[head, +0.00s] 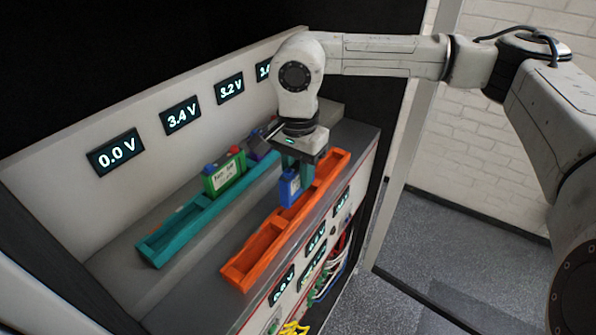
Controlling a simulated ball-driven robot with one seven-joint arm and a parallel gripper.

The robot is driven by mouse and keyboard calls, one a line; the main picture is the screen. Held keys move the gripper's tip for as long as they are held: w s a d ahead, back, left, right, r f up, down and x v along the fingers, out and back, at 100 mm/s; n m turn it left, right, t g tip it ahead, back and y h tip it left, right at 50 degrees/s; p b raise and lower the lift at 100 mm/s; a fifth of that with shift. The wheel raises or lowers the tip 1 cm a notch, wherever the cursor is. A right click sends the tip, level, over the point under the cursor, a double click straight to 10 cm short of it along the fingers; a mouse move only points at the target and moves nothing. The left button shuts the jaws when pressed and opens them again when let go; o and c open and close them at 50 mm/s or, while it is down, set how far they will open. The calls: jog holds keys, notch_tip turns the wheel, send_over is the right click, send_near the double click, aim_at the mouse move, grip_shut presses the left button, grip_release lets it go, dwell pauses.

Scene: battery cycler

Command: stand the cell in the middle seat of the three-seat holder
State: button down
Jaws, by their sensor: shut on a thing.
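My gripper (297,162) points down and is shut on a blue cell (289,189) with a white label. The cell is upright at the middle of the orange holder (236,279). Its lower end is at the holder's left wall; I cannot tell whether it is inside the middle seat or just above it. The near part of the orange holder is empty. The far part also looks empty, partly behind my gripper.
A teal holder (152,257) lies parallel, to the left, its near part empty. A green cell (224,174) with red and blue caps stands at it, and a purple cell (259,149) is farther back, partly hidden. Voltage displays (115,152) line the back panel.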

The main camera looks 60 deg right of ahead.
jog(key=shift+f+b, duration=2.1)
jog(key=shift+b, duration=0.3)
dwell(0.6)
dwell(0.3)
jog(key=c, duration=0.8)
grip_release()
jog(key=shift+r, duration=0.1)
notch_tip(320, 180, up, 11)
jog(key=shift+f, duration=0.2)
